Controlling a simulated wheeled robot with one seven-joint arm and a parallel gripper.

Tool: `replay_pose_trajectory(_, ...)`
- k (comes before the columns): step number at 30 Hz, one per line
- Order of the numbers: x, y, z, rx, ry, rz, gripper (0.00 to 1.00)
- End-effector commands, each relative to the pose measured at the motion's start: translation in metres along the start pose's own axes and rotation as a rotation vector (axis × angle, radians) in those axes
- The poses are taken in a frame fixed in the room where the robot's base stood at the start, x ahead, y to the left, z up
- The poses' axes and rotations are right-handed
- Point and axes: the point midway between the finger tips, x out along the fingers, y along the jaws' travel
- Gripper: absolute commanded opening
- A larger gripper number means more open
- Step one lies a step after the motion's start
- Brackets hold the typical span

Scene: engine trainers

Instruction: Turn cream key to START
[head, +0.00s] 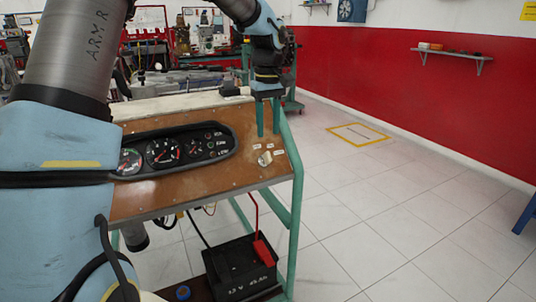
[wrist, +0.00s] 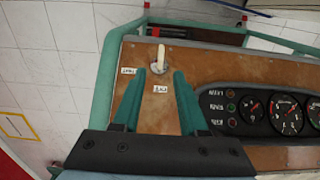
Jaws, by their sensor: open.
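The cream key (head: 265,158) sits in a round metal switch at the right end of the brown dashboard panel (head: 200,185). Small white labels stand around the switch, too small to read surely in the head view. In the wrist view the cream key (wrist: 161,56) points up the picture, away from my gripper's base. My gripper (head: 268,134) has two green fingers and is open and empty. In the wrist view my gripper (wrist: 160,73) has its fingertips apart, on either side of the switch's near edge, with the key ahead between them. I cannot tell the height gap.
A gauge cluster (head: 175,150) is left of the switch on the panel. A green frame (head: 296,190) carries the panel. A black battery (head: 240,268) with a red clamp stands below.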

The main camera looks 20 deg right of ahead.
Motion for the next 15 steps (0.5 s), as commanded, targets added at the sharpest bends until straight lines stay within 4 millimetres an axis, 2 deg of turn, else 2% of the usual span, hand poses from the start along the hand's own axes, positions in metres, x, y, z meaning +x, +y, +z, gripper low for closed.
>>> replay_pose_trajectory(9,0.059,-0.001,0.001,0.001,-0.005,-0.001,0.42)
replay_pose_trajectory(15,0.082,-0.001,0.000,0.001,-0.002,0.000,0.42)
